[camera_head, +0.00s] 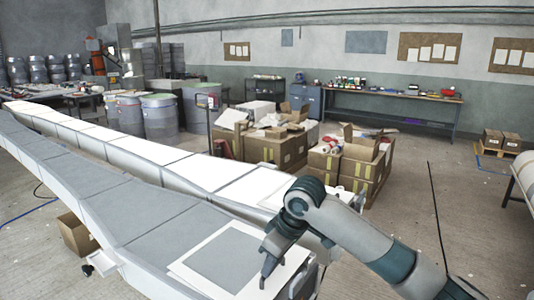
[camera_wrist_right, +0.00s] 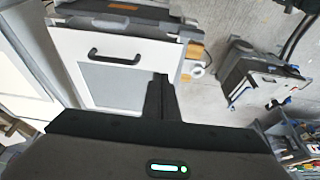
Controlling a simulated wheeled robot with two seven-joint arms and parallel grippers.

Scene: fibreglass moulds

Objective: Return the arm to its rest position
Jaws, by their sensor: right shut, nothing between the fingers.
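My right arm (camera_head: 365,240) comes in from the lower right in the head view and bends down at the wrist. Its gripper (camera_head: 264,282) points down over a white-bordered panel with a grey square (camera_head: 225,258) at the near end of the long mould (camera_head: 165,222). The fingers are together with nothing between them; whether they touch the panel I cannot tell. In the right wrist view the dark closed fingers (camera_wrist_right: 161,97) show in front of a white-edged grey panel (camera_wrist_right: 112,85) with a black handle (camera_wrist_right: 113,50). My left gripper is out of view.
A second long white mould (camera_head: 150,152) runs alongside. Cardboard boxes (camera_head: 275,150) are stacked beyond it, with drums (camera_head: 160,118) to their left. A workbench (camera_head: 395,95) stands at the back wall. The floor at right (camera_head: 460,210) is mostly clear, with a dark cable across it.

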